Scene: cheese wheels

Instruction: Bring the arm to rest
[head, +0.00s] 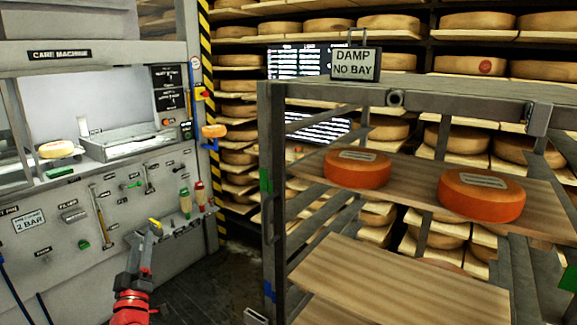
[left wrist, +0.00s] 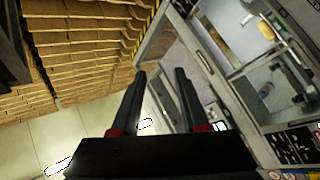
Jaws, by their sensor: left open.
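My left arm (head: 131,306) comes up from the bottom left of the head view, its red and dark grey links pointing up. My left gripper (head: 150,229) is in front of the care machine's lower tool panel. In the left wrist view its two dark fingers (left wrist: 160,88) are spread apart with nothing between them. The gripper is open and empty, clear of the rack. My right gripper is not in view.
The care machine (head: 60,55) stands left, with tools hanging on its panel. A metal rack (head: 272,180) at right bears two orange cheese wheels (head: 357,168) (head: 481,195) on its upper board; the lower board (head: 395,282) looks bare. A "DAMP NO BAY" sign (head: 354,64) stands on top. Shelves of cheeses fill the back.

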